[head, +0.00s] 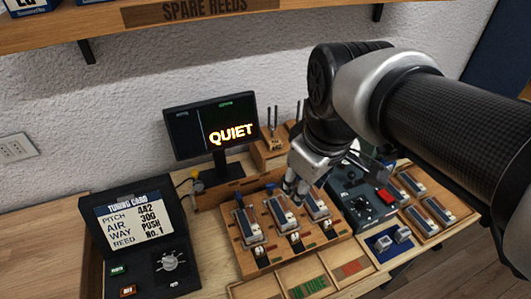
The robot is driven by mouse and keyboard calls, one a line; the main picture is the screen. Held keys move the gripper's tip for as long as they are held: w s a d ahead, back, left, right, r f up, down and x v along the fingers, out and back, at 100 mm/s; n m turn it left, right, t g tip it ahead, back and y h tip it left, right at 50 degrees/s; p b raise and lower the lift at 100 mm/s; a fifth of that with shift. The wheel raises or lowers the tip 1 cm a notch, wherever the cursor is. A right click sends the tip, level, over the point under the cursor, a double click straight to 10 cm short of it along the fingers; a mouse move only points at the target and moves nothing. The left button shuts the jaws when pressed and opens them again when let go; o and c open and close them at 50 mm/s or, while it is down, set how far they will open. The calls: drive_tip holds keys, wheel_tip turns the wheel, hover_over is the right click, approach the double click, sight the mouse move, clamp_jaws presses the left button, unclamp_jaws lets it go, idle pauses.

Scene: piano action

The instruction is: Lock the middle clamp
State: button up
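A wooden block (233,250) in the middle of the bench carries three clamp units side by side. The left clamp (247,228), the middle clamp (284,215) and the right clamp (317,205) each have a grey and white body. The left and middle ones show a blue part at the far end. My gripper (293,192) points down over the far part of the middle clamp, between it and the right clamp. I cannot tell whether it touches the middle clamp. Its fingers are small and partly overlapping, so their opening is unclear. They hide part of the clamps.
A monitor (211,126) reading "QUIET" stands behind the block. A black case (136,238) with a tuning card is at left. A grey box (364,204) with a red button and a wooden tray (428,214) are at right. A shelf (217,17) hangs above.

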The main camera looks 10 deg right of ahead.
drive_tip(key=w+n, duration=0.2)
drive_tip(key=w, duration=0.1)
drive_tip(key=w+n+g+p, duration=0.1)
drive_tip(key=w+n, duration=0.1)
drive_tip(key=w, duration=0.2)
drive_tip(key=w+n, duration=0.2)
drive_tip(key=w, duration=0.2)
drive_tip(key=shift+a+f+n+g, duration=0.15)
drive_tip(key=shift+f+n+g, duration=0.05)
drive_tip(key=shift+n+g, duration=0.1)
drive_tip(key=shift+c, duration=0.2)
drive_tip(key=n+g+p, duration=0.2)
drive_tip(key=n, duration=0.5)
hover_over(274, 183)
wheel_tip(274, 183, down, 6)
wheel_tip(274, 183, down, 18)
drive_tip(key=b, duration=0.6)
drive_tip(key=shift+w+r, duration=0.1)
drive_tip(key=shift+c, duration=0.3)
clamp_jaws()
